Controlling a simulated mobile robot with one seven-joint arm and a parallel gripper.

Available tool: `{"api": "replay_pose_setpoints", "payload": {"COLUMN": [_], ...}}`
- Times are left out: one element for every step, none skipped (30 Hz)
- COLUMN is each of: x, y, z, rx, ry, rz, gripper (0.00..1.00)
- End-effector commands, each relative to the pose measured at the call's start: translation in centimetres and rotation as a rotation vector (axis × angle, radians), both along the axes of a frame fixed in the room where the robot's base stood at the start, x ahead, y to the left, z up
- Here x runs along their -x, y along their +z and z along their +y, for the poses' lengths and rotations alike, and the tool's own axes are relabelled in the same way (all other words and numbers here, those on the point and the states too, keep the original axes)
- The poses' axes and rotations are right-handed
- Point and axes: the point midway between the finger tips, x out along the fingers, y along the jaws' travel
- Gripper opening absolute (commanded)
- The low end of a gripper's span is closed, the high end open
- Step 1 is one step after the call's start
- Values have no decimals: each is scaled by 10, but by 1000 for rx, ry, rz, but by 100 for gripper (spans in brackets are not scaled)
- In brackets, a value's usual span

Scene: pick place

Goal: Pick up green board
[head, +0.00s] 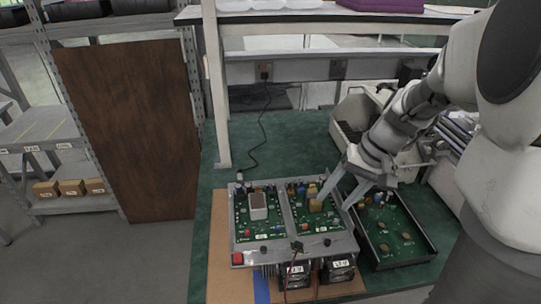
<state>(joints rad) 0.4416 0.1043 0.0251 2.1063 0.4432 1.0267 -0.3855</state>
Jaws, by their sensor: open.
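Several green circuit boards show in the head view. One green board (246,222) lies on the left half of a grey metal fixture (245,262) and carries a white block. A second green board (312,226) lies on the right half, with tan and dark components on it. A third green board (402,238) lies in a black tray (432,256) to the right of the fixture. My gripper (335,202) points down with its fingers apart, over the right edge of the fixture, between the second board and the tray. Nothing shows between its fingers. Its exact height is unclear.
The fixture stands on a brown mat (220,275) on a green worktop (290,150). Grey bins (355,115) stand behind the tray. A shelf post (213,100) rises at the back left. A cable (262,135) hangs behind the fixture.

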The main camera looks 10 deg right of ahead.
Motion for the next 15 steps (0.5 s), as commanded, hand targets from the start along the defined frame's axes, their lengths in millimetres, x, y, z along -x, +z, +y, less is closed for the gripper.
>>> {"api": "replay_pose_setpoints", "payload": {"x": [-1,-2,-2,-3,-3,-3,-4,-4,-5,-6,-6,-7,-8,-8,-9], "y": [-3,-5,-10,-14,-19,-27,-33,-39,-48,-54,-60,-68,-74,-80,-87], "z": [0,1,3,5,7,10,12,15,18,21,23,26,29,31,34], "rx": [-9,-11,-14,-14,-14,-13,-13,-13,-14,-13,-13,-12,-12,-13,-12], "ry": [-2,-1,0,0,-1,1,1,1,1,1,2,2,2,2,0], "rz": [2,3,4,4,5,6,6,7,7,6,7,7,7,7,5], "gripper": [60,60,60,60,60,60,60,60,60,60,60,60,60,60,60]}}
